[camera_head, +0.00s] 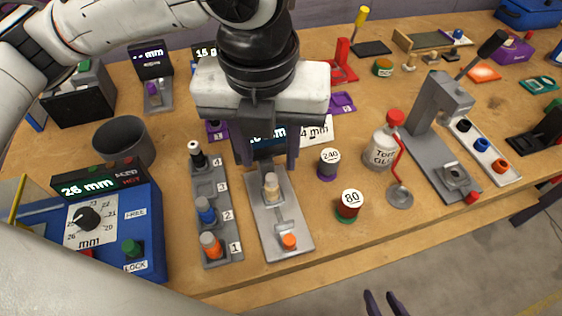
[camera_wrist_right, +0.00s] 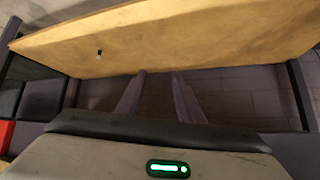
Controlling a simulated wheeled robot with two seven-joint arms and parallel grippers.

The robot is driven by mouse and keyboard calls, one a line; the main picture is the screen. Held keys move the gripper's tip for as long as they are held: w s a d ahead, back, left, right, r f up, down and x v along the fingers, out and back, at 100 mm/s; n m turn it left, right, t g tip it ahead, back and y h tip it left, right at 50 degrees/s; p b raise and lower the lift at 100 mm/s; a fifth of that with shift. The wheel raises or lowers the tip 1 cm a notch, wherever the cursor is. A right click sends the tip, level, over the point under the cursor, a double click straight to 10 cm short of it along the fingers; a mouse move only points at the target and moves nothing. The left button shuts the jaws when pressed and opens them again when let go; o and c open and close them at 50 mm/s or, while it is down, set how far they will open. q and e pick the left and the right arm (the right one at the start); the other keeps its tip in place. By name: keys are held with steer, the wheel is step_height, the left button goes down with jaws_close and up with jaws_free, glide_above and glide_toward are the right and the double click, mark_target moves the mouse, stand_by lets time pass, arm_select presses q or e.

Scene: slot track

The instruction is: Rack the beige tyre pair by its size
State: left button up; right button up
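The beige tyre pair (camera_head: 271,187) stands upright on a grey slotted plate (camera_head: 265,229), near its far end. An orange peg (camera_head: 289,241) is at the plate's near end. My left gripper (camera_head: 267,166) is open above the plate, its fingers apart on either side of and slightly beyond the beige pair; contact cannot be made out. A grey rack (camera_head: 222,243) numbered 1 to 4 is to the left. It holds an orange piece (camera_head: 210,245) at 1, a blue one (camera_head: 205,210) at 2 and a black one (camera_head: 197,154) at 4; 3 looks empty. My right gripper (camera_head: 385,303) is open and empty off the front edge; its fingers show in the right wrist view (camera_wrist_right: 158,88).
A blue dial box (camera_head: 148,217) reading 26 mm stands at left, with a grey cup (camera_head: 124,140) behind. A size display (camera_head: 268,143) is partly hidden by my gripper. Pots marked 240 (camera_head: 329,163) and 80 (camera_head: 349,205), a glue bottle (camera_head: 382,148) and a grey press (camera_head: 437,118) stand right.

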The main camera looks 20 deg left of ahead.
mark_target(271, 178)
arm_select(q)
steer(key=f, duration=0.2)
steer(key=shift+s+f, duration=0.2)
steer(key=shift+f, duration=0.2)
steer(key=shift+w+f+b, duration=0.2)
steer(key=shift+f+b, duration=0.05)
steer(key=shift+f, duration=0.75)
steer(key=shift+w+f+b, duration=0.15)
steer(key=shift+f+b, duration=0.05)
steer(key=shift+f, duration=0.8)
steer(key=shift+w+f+b, duration=0.2)
steer(key=shift+f+b, duration=0.05)
steer(key=shift+f, duration=0.75)
jaws_close()
